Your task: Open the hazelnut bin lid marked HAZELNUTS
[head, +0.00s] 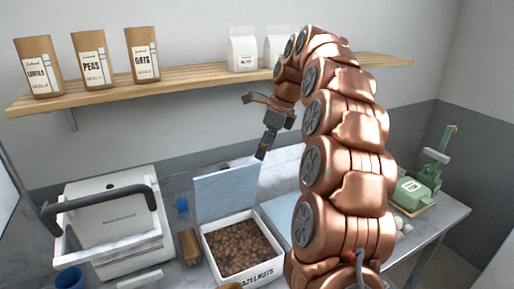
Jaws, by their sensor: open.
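The hazelnut bin (274,271) is a white box marked HAZELNUTS on its front, on the counter at the lower middle. Its pale blue lid (225,191) stands raised at the back edge, and the brown nuts inside show. The bin's front is cut by the picture's lower edge. My gripper (257,126) is open and empty, with its fingers spread apart. In the picture it is above and right of the raised lid; its lower finger shows near the lid's upper right corner. I see no contact, but the depth between them is hard to judge.
A white box with a dark handle (100,195) stands at left, with a blue cup (70,278) in front. Another pale blue panel (281,212) is right of the bin, partly behind my arm. A wooden shelf (190,76) holds several bags. A green device (411,192) stands at right.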

